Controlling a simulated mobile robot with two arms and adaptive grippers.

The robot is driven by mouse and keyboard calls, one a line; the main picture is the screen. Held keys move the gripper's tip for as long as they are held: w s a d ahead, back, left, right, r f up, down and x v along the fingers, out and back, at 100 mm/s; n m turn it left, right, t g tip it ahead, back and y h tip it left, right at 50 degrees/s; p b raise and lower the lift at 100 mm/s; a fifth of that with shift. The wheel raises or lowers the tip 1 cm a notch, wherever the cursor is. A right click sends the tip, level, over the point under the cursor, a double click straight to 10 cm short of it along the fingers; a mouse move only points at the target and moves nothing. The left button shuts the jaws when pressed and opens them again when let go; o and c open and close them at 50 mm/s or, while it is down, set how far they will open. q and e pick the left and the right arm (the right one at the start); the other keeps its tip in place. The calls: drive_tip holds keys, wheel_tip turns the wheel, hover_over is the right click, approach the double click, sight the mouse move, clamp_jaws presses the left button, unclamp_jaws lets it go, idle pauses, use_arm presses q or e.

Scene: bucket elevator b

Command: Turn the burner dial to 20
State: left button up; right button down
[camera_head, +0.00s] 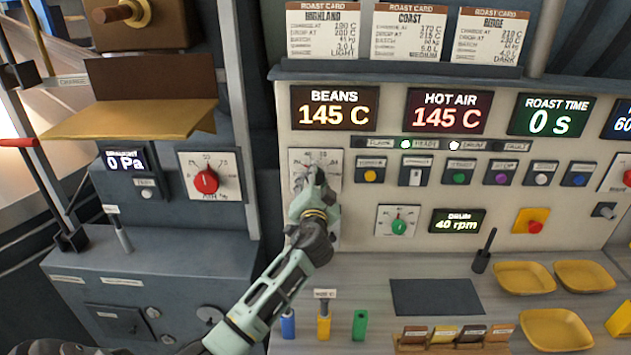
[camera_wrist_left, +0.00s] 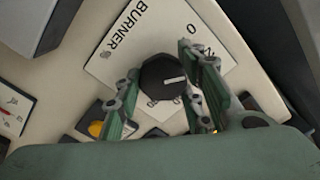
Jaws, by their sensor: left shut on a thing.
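The burner dial is a black knob (camera_wrist_left: 158,80) with a white pointer line, on a white plate marked BURNER (camera_wrist_left: 130,42). In the left wrist view, the pointer line points roughly right; the number it stands at cannot be read. In the head view, the plate (camera_head: 332,158) shows below the BEANS display, with the dial mostly hidden by my left gripper (camera_head: 312,181). The gripper is shut on the dial, with one finger on either side of it in the left wrist view. My right gripper is not in view.
The BEANS display (camera_head: 334,108) is above the plate, and a yellow button (camera_head: 370,175) is to its right. A green drum dial (camera_head: 398,226) is lower right. A red dial (camera_head: 207,181) is on the left panel. Yellow trays (camera_head: 524,277) lie on the counter.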

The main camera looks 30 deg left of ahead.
use_arm(q)
drive_tip(key=o, duration=1.1)
drive_tip(key=shift+d+f, duration=0.2)
drive_tip(key=shift+f, duration=0.1)
drive_tip(key=shift+r, duration=0.1)
drive_tip(key=v, duration=1.2)
drive_tip(key=shift+s, duration=0.1)
